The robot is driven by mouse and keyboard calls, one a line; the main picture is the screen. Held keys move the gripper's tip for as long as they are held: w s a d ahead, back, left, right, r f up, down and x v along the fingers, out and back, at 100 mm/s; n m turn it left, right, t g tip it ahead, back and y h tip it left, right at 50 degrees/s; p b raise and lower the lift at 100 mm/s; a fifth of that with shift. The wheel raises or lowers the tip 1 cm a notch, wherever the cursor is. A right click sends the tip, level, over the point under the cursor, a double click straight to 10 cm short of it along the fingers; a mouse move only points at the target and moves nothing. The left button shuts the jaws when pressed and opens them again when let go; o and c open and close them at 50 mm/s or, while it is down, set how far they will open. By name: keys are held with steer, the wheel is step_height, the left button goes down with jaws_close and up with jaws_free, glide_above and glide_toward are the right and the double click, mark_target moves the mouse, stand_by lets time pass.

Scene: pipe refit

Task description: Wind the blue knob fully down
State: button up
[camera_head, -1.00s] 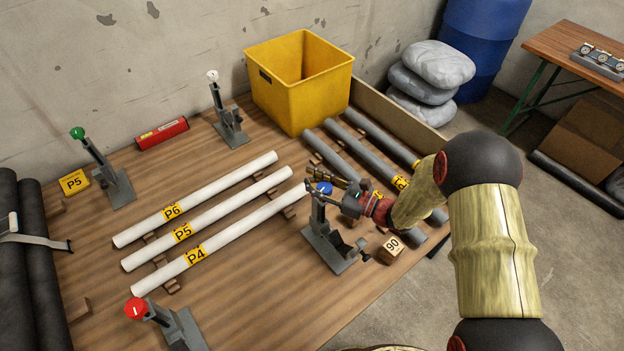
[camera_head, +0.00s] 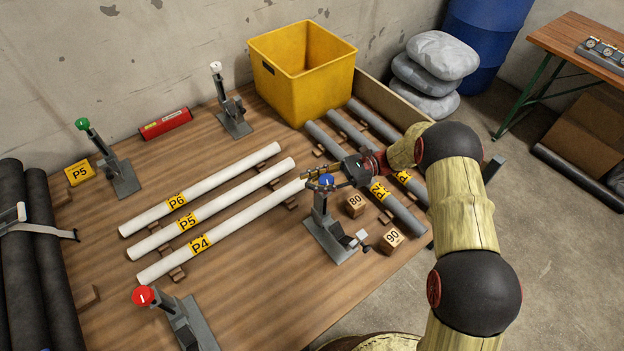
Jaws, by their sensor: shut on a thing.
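The blue knob (camera_head: 326,180) sits on top of a grey clamp stand (camera_head: 326,230) on the right part of the wooden table. My gripper (camera_head: 318,176) reaches in from the right, level with the knob, and its fingers are shut around the knob's sides. The arm hides little of the knob. The stand's base rests flat on the table, with a small pale jaw part at its right end.
White pipes P4 (camera_head: 250,225), P5 (camera_head: 240,196) and P6 (camera_head: 220,190) lie left of the stand. Blocks marked 80 (camera_head: 355,205) and 90 (camera_head: 391,240) lie to its right. Grey pipes (camera_head: 400,212) lie behind. A red-knob stand (camera_head: 185,322) is front left.

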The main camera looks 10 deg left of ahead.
steer(key=shift+s+d+n+g+h, duration=0.15)
steer(key=shift+n+g+h, duration=0.35)
steer(key=shift+n+g, duration=0.25)
steer(key=o, duration=1.3)
steer(key=shift+o, duration=0.2)
steer(key=v, duration=1.2)
